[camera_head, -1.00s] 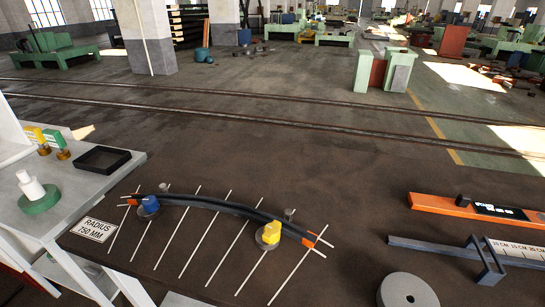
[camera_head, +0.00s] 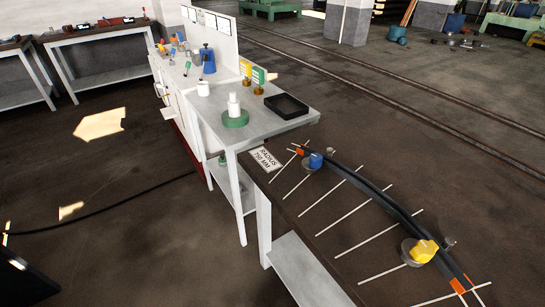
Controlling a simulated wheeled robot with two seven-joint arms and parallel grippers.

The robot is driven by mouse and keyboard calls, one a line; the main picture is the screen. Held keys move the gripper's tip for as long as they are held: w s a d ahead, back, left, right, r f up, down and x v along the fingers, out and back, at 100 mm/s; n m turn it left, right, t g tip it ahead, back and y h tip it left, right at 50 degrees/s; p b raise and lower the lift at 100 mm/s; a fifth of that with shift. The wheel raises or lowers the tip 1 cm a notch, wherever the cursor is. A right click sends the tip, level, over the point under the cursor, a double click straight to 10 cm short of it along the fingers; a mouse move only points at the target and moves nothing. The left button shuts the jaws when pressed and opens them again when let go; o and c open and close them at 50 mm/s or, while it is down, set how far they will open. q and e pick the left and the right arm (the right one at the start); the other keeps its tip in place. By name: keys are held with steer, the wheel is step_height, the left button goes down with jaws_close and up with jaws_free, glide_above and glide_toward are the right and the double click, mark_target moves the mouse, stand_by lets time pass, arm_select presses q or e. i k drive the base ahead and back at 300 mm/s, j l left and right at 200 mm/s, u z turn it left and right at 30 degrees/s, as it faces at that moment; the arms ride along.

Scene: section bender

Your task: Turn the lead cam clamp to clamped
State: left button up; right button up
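A dark curved bar (camera_head: 390,205) lies on the brown template table, with orange pieces at its ends. A blue cam clamp (camera_head: 315,160) on a grey round base stands by its far left end. A yellow cam clamp (camera_head: 424,251) on a grey round base stands by its near right end. No label shows which one is the lead clamp, and I cannot tell whether either is clamped. Neither of my grippers is in view.
A sign reading RADIUS 750 MM (camera_head: 266,160) lies on the table's corner. A grey bench (camera_head: 285,128) beside it carries a black tray (camera_head: 286,106), a white bottle on a green base (camera_head: 235,118) and small tools. Open floor lies left of the bench.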

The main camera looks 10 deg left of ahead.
mark_target(311, 165)
steer(key=i+j+z, duration=0.2)
steer(key=j+z, duration=0.25)
steer(key=i+j+z, duration=0.15)
steer(key=j+z, duration=0.25)
steer(key=l, duration=0.1)
